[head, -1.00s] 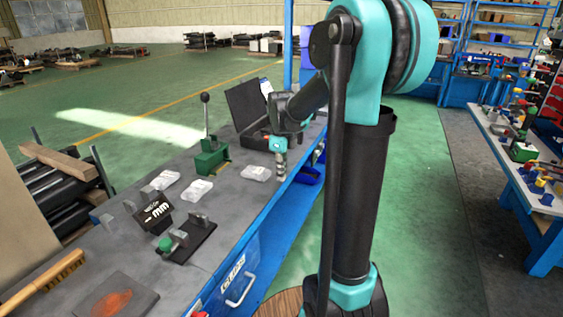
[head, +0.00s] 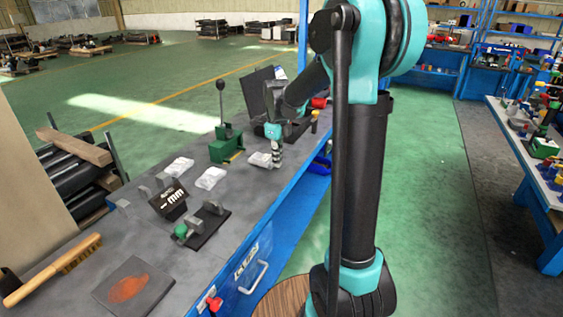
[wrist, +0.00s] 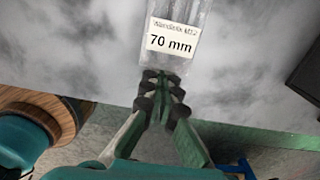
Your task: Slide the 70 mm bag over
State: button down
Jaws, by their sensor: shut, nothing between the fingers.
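The 70 mm bag (head: 259,160) is a clear bag lying flat on the grey bench, near its right edge. In the wrist view its white label (wrist: 171,38) reads 70 mm, and the bag lies just ahead of my fingertips. My gripper (head: 277,161) points down beside the bag, on the side towards the bench edge. In the wrist view my gripper (wrist: 163,86) is shut and empty, with its tips at the bag's near end. I cannot tell whether they touch it.
Two other clear bags, one (head: 180,167) farther left and one (head: 210,178) nearer, lie on the bench. A green lever press (head: 226,146) stands behind them. A black mm sign (head: 169,198), a small fixture (head: 206,227) and a brush (head: 60,268) are nearer. An open black case (head: 259,92) stands behind.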

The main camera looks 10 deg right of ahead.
jog(key=w+a, duration=0.4)
jog(key=a, duration=0.1)
jog(key=w+a, duration=0.2)
jog(key=a, duration=0.1)
jog(key=shift+s+d, duration=0.1)
